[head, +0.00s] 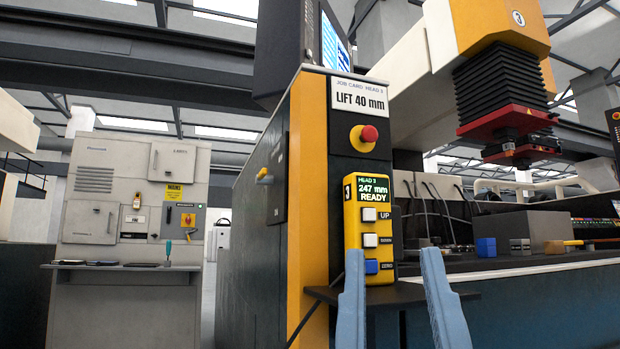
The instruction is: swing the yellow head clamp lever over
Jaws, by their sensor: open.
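A small yellow lever (264,175) sticks out from the dark left side panel of the machine, above the level of my fingertips. It looks like the head clamp lever, but its pivot is too small to make out. My gripper (392,256) shows as two pale blue fingers at the bottom, spread apart with nothing between them. It is to the right of the lever and well apart from it in the picture. The machine head (500,85), with black bellows and a red plate, hangs at the upper right.
A yellow control box (352,245) reads "HEAD 3 247 mm READY", with UP, DOWN and ZERO buttons. Above it are a red stop button (369,134) and a "LIFT 40 mm" card (360,98). A dark shelf (410,294) lies behind my fingers. A grey cabinet (130,200) stands left.

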